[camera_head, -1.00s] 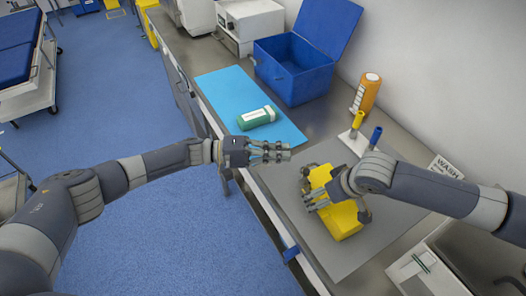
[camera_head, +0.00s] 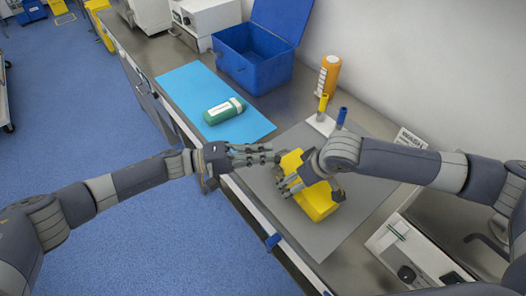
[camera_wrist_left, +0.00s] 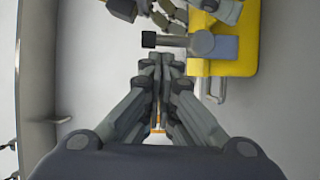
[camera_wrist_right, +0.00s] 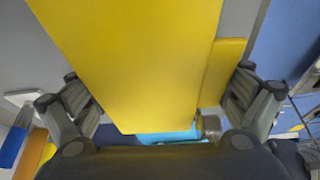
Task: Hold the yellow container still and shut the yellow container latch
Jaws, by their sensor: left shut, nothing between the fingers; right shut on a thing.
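The yellow container (camera_head: 317,204) stands on the grey mat on the counter. My right gripper (camera_head: 311,188) is shut on it, with fingers on opposite sides. The container (camera_wrist_right: 140,55) fills the middle of the right wrist view between those fingers. My left gripper (camera_head: 276,155) is shut and empty, its fingertips just left of the container's far end. In the left wrist view its fingertips (camera_wrist_left: 166,62) are left of the container (camera_wrist_left: 243,45). A thin metal loop (camera_wrist_left: 215,92) projects at the container's lower edge there; I cannot tell if it is the latch.
A grey mat (camera_head: 320,244) lies under the container. Behind it stand an orange bottle (camera_head: 327,76) and a white holder (camera_head: 321,123) with yellow and blue-handled items. A green bottle (camera_head: 224,111) lies on a blue mat (camera_head: 187,90), near an open blue box (camera_head: 255,75).

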